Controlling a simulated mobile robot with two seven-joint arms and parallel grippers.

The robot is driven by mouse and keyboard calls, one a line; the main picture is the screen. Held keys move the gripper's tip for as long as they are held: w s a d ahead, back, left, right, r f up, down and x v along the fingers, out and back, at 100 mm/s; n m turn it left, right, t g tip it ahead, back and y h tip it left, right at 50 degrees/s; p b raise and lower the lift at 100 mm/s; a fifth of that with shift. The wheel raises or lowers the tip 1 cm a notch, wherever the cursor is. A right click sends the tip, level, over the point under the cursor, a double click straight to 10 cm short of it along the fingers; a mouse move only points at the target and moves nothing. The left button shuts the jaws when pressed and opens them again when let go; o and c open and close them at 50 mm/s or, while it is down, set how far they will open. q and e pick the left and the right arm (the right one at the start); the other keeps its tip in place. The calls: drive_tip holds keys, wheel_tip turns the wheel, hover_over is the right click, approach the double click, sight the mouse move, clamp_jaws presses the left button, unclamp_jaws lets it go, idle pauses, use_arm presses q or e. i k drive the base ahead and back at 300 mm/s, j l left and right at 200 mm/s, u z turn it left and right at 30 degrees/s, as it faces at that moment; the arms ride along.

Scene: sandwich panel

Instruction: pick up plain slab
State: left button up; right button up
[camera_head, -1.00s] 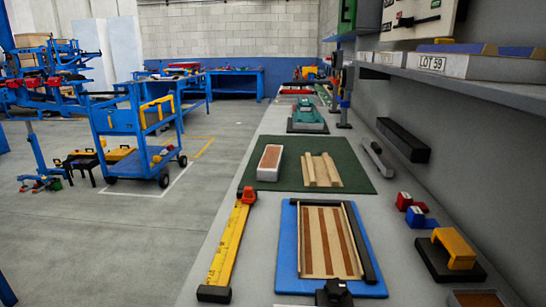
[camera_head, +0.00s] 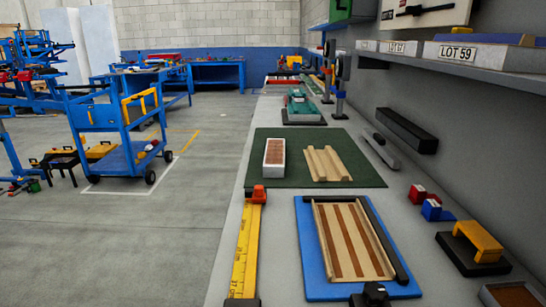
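No slab in view is clearly marked as the plain one. On the green mat (camera_head: 262,179) lies a pale wooden slab (camera_head: 326,165) with lengthwise grooves and raised ribs. To its left on the mat is a white-sided block or tray (camera_head: 274,163) with a reddish-brown top. Nearer, a panel (camera_head: 344,240) of light and dark wooden strips lies on a blue board (camera_head: 310,262), with a black bar (camera_head: 382,238) along its right side. Neither of my grippers shows.
A yellow ruler (camera_head: 245,250) lies along the bench's left edge. A black fitting (camera_head: 372,296) sits at the blue board's near edge. Right are small red and blue parts (camera_head: 430,208) and a yellow-handled black block (camera_head: 480,243). A shelf (camera_head: 450,62) overhangs the right side.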

sight(274, 163)
drive_tip(key=i+j, duration=0.5)
drive_tip(key=i, duration=0.15)
drive_tip(key=i+j+z, duration=0.1)
drive_tip(key=i+j, duration=0.35)
drive_tip(key=i, duration=0.25)
drive_tip(key=i+j, duration=0.55)
drive_tip(key=i+z, duration=0.05)
drive_tip(key=i, duration=0.05)
